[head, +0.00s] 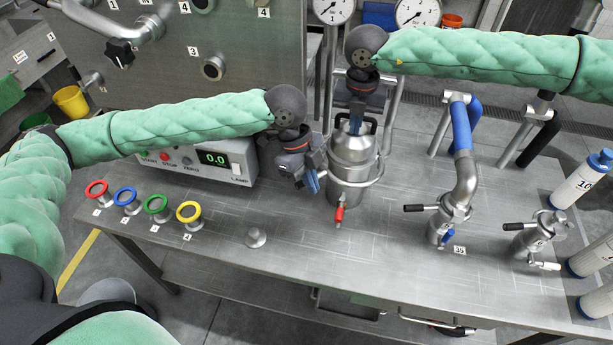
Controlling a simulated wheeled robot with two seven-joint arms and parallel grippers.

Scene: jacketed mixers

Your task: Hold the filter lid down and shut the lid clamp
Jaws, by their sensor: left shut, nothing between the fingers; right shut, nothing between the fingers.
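The filter is a steel canister (350,192) standing upright near the back middle of the bench, with a domed steel lid (352,146) on top. A black handle shows around the lid's top. My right gripper (356,124) points down onto the lid from above, fingers shut and empty; I cannot tell whether it touches. My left gripper (313,184) is shut and empty at the canister's left side, tips downward. A steel bar (374,178) runs around the canister's right side; I cannot tell whether it belongs to the lid clamp. My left gripper may hide part of the clamp.
A red-handled valve (339,214) sticks out at the canister's front. A control box (212,160) reading 0.0 stands left, behind several coloured rings. A bent steel pipe (463,180) and a black-handled fitting (537,236) stand right. The bench's front middle is mostly clear.

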